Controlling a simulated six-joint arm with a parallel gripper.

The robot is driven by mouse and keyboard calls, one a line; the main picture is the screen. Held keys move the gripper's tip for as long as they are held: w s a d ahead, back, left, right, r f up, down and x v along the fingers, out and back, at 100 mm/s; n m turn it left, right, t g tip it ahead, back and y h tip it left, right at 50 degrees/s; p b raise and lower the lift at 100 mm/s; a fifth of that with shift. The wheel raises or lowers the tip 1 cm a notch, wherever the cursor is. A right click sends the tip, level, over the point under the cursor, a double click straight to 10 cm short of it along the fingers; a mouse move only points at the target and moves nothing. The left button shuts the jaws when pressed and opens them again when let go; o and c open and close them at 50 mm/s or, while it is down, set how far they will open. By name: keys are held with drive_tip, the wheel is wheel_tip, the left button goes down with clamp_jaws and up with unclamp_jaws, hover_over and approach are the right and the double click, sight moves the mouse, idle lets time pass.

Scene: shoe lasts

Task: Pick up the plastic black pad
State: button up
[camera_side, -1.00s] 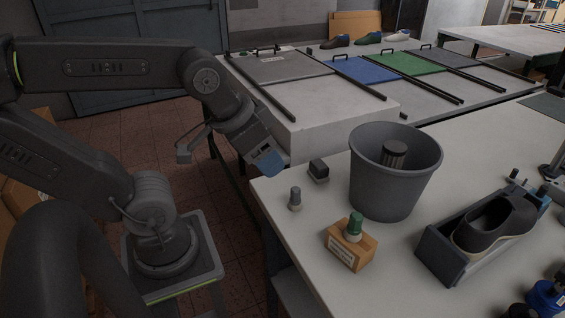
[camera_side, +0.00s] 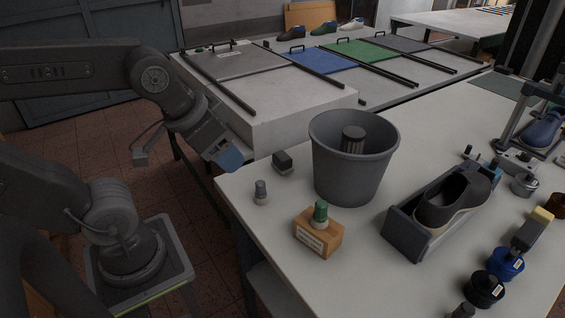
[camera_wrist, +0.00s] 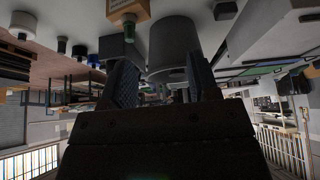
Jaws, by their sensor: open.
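A small black block (camera_side: 282,161), which looks like the plastic black pad, sits on the white table near its left edge, left of the grey bucket. My gripper (camera_side: 230,158) is to the left of the block, apart from it, by the table's edge. Its blue-grey fingertips point down and to the right. In the wrist view my gripper (camera_wrist: 162,80) shows two fingers spread apart with nothing held between them.
The grey bucket (camera_side: 345,180) holds a dark ribbed cylinder (camera_side: 353,139). A grey knob (camera_side: 261,192) and a wooden block (camera_side: 318,235) with a green knob stand in front. A shoe in a dark holder (camera_side: 404,238) is to the right. Coloured panels lie on the bench behind.

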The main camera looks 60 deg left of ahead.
drive_tip(key=o, duration=0.4)
drive_tip(key=m+g, duration=0.6)
drive_tip(key=m, duration=1.2)
hover_over(282, 156)
wheel_tip(282, 156, down, 10)
drive_tip(key=shift+m, duration=0.3)
wheel_tip(282, 156, down, 14)
drive_tip(key=shift+w+a+r, duration=0.1)
drive_tip(key=shift+r, duration=0.1)
